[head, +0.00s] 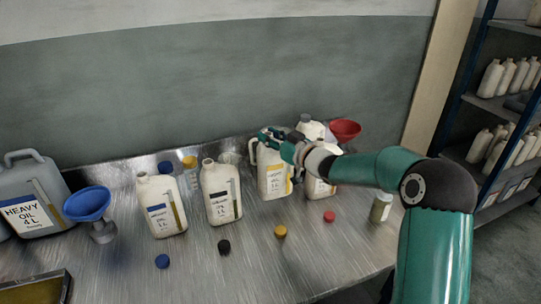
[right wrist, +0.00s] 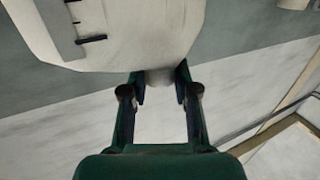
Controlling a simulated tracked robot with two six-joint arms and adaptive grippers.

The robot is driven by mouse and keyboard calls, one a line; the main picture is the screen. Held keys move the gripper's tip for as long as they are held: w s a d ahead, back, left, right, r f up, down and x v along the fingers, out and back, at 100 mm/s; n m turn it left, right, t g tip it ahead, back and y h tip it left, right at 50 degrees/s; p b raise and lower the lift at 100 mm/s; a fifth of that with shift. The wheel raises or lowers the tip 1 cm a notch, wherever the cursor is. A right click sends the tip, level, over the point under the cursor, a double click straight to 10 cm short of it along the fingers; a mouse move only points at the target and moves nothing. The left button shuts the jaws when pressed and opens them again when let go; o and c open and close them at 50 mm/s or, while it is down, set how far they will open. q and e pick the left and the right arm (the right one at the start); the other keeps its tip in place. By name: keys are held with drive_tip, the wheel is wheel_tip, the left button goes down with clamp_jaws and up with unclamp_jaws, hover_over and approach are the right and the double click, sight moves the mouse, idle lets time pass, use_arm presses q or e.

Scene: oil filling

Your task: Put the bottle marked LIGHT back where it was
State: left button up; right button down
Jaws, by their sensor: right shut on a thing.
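My right gripper (head: 270,137) is at the top of a white bottle with a yellow-edged label (head: 272,178). In the right wrist view the fingers (right wrist: 160,90) are shut around the neck of a pale bottle (right wrist: 120,35). The bottle is upright in the head view, at or very near the bench top; I cannot tell if it touches. Its label is too small to read, so I cannot confirm the word LIGHT. Similar bottles with a blue label (head: 161,208), a black label (head: 221,195) and, partly hidden by my arm, another (head: 319,188) stand in the same row. My left gripper is out of view.
A blue cap (head: 162,261), black cap (head: 224,246), yellow cap (head: 280,231) and red cap (head: 329,216) lie in front. A grey HEAVY OIL jug (head: 35,190) and blue funnel (head: 87,203) are left. A red funnel (head: 345,130) is behind; a small jar (head: 381,207) is right.

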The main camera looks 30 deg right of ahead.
drive_tip(key=shift+f, duration=2.65)
drive_tip(key=c, duration=0.9)
unclamp_jaws()
drive_tip(key=shift+f, duration=0.1)
drive_tip(key=b, duration=0.2)
approach(275, 155)
drive_tip(key=shift+f, duration=0.1)
